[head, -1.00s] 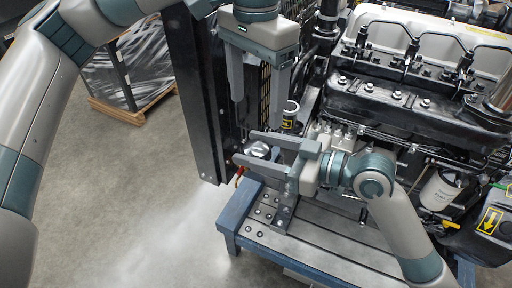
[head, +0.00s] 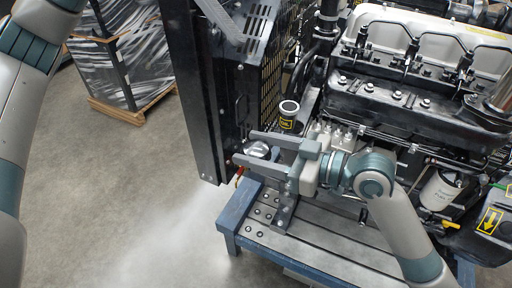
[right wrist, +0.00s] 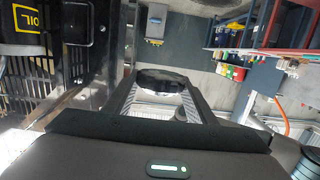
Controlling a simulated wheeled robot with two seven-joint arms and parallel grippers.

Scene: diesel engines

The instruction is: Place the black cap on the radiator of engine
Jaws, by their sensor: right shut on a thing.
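My right gripper (head: 244,148) is shut on the black cap (head: 257,149), a small round piece that looks shiny in the head view. In the right wrist view the cap (right wrist: 162,82) is dark, ridged and held between the two fingertips. The radiator (head: 195,95) is the tall black panel at the left front of the engine (head: 410,95). The gripper and cap are near the lower part of its right side; whether they touch it I cannot tell. The radiator's top is cut off by the picture edge. My left gripper is out of view.
A blue stand (head: 240,225) carries the engine. A black oil filler with a yellow label (head: 288,112) stands just above my right gripper. A wrapped pallet load (head: 125,60) stands at the upper left. The floor at the lower left is clear.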

